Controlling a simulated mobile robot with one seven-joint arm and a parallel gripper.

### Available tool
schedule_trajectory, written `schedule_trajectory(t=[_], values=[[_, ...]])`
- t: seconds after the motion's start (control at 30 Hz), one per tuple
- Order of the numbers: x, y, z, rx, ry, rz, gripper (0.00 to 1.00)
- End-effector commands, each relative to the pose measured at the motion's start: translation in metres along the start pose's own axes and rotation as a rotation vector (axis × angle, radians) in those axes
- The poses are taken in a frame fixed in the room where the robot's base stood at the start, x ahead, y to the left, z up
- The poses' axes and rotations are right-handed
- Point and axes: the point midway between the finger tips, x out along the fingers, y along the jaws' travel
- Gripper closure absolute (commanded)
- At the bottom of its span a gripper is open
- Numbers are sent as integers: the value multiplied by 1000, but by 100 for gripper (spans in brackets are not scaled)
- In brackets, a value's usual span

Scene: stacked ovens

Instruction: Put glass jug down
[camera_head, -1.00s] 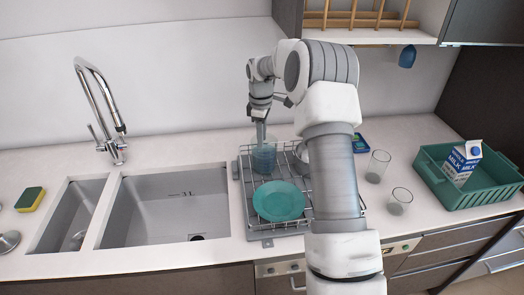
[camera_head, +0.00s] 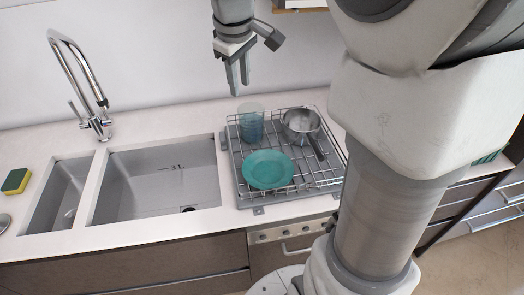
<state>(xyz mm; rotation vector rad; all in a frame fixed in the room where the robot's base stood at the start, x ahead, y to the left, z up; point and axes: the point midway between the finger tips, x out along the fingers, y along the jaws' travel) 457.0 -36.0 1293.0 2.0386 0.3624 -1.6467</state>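The glass jug (camera_head: 251,124), bluish and see-through, stands upright in the back left part of the wire dish rack (camera_head: 233,160). My gripper (camera_head: 238,78) points down above the jug, with a clear gap between its fingertips and the jug's rim. Its two fingers look slightly apart, and nothing shows between them.
A teal plate (camera_head: 268,169) lies at the front of the rack, and a metal pan (camera_head: 301,124) sits at its back right. A double sink (camera_head: 162,180) with a tall faucet (camera_head: 78,85) is to the left. A sponge (camera_head: 16,181) lies at the far left. My arm hides the right side.

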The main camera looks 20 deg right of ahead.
Motion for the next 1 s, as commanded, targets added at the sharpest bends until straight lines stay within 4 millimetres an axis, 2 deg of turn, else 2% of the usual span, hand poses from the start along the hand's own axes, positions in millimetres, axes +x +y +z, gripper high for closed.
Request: schedule_trajectory(t=[0.03,0.1,0.3,0.43,0.6,0.8,1.0], values=[[-13,-11,12,35,19,12,67],[-25,-25,28,93,42,23,67],[-49,-68,75,258,122,33,67],[-54,-94,107,368,177,25,67],[-50,-121,140,490,237,2,67],[-45,-136,157,561,272,-17,67],[-43,-138,159,570,272,-23,67]])
